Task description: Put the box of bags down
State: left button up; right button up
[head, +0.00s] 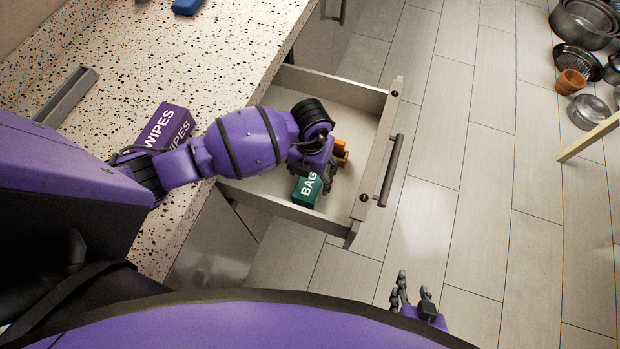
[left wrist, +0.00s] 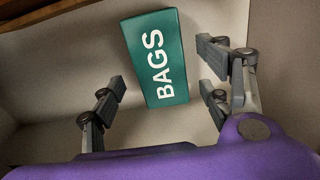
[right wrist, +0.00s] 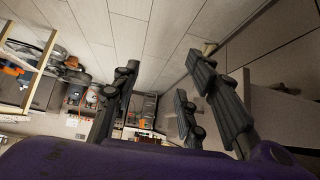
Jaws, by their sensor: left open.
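The green box of bags (head: 307,190) lies in the open drawer (head: 270,198), near its front corner. In the left wrist view the box (left wrist: 155,58) lies on the pale drawer floor, its BAGS lettering facing the camera. My left gripper (head: 325,172) is over the drawer, at the box. In the left wrist view its fingers (left wrist: 155,105) are spread wide, one on each side of the box's near end, with gaps visible. My right gripper (head: 411,290) is away from the drawer, above the floor. In the right wrist view its fingers (right wrist: 155,100) are apart with nothing between them.
A purple wipes box (head: 165,127) stands on the speckled counter (head: 215,60). An orange item (head: 341,152) shows in the drawer beside my left gripper. The drawer's handle (head: 390,170) juts over the tiled floor. Pots (head: 583,22) and a terracotta-coloured pot (head: 570,82) are at the far right.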

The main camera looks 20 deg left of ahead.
aim_at(310, 180)
pick_arm(q)
notch_tip(310, 180, up, 8)
jog(key=shift+p, duration=0.3)
